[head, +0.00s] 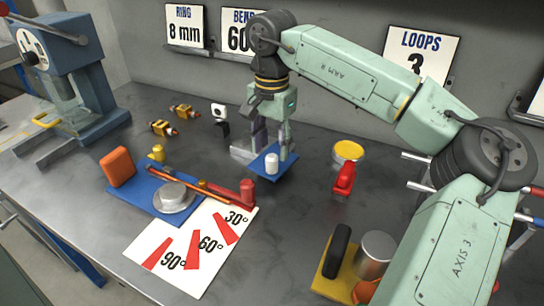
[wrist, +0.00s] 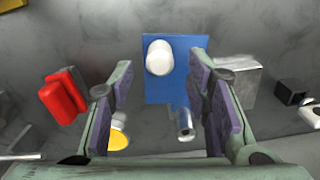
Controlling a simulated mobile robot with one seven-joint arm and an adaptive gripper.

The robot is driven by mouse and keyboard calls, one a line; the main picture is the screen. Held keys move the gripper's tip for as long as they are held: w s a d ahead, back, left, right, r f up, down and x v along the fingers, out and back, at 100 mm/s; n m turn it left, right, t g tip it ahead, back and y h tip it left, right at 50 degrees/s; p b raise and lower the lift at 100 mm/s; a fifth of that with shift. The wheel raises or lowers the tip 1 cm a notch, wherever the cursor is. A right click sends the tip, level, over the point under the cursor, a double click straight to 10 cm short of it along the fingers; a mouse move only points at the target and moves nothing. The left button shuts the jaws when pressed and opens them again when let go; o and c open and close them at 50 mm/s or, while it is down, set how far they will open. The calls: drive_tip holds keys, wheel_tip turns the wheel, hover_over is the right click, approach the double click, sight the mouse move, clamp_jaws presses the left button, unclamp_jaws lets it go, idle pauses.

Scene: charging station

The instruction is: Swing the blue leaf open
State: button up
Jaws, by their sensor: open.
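The blue leaf (head: 257,174) is a small flat plate lying low over the bench below my gripper (head: 270,155). In the wrist view the blue leaf (wrist: 156,88) lies between and beyond the fingers. A white upright cylinder (head: 271,164) stands on it, and this cylinder (wrist: 159,57) appears between the fingertips in the wrist view. My gripper (wrist: 160,70) is open, with purple pads on either side of the cylinder and a gap visible. A grey metal block (wrist: 238,80) sits beside the leaf. A small metal cylinder (wrist: 184,122) is near the leaf's lower edge; whether they join is unclear.
A red clamp-like piece (head: 344,180) and a yellow-topped can (head: 348,151) stand to the right. A blue board with bending parts (head: 135,194) and an angle card (head: 190,278) lie to the left and front. Bare bench (head: 285,215) lies in front of the leaf.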

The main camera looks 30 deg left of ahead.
wheel_tip(320, 180, up, 7)
drive_tip(key=shift+r, duration=0.2)
idle(0.6)
